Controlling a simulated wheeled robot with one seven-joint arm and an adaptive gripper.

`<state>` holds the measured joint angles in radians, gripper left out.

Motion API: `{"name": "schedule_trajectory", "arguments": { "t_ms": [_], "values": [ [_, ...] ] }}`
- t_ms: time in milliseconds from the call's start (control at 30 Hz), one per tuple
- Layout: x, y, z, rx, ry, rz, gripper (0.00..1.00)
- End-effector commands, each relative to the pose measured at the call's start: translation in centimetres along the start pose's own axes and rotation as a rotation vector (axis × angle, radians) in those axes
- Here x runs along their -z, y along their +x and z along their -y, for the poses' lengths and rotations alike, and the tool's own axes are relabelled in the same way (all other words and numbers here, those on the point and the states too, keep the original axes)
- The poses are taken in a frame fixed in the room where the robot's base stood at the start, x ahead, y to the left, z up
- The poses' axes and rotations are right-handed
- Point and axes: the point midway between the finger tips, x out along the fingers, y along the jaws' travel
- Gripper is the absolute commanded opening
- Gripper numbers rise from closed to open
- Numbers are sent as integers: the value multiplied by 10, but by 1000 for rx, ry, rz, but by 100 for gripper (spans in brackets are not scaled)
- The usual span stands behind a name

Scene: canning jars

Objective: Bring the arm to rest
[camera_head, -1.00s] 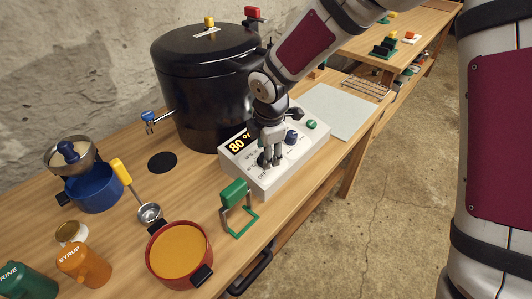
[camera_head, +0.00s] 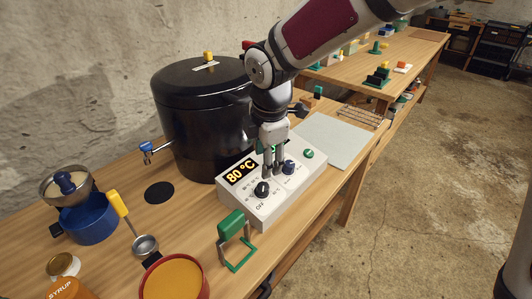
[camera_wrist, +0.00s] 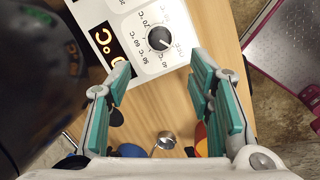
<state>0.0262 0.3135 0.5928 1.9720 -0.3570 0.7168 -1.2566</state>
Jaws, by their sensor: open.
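The box's display (camera_head: 242,172) reads 80 °C. My arm reaches in from the upper right.
A large black lidded pot (camera_head: 200,115) stands close behind the box. A green jar lifter (camera_head: 233,235), a red pot (camera_head: 175,278), a ladle (camera_head: 145,245) and a blue pot (camera_head: 92,225) are nearby. A pale mat (camera_head: 333,138) lies bare at the right.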

Motion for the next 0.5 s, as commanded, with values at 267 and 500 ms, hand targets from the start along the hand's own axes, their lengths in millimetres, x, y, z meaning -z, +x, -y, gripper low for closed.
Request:
{"name": "schedule_trajectory", "arguments": {
  "t_ms": [267,500],
  "values": [
    [-12,-14,10,-2,76,31,48],
    [-60,-80,70,-36,510,144,48]
  ]
}}
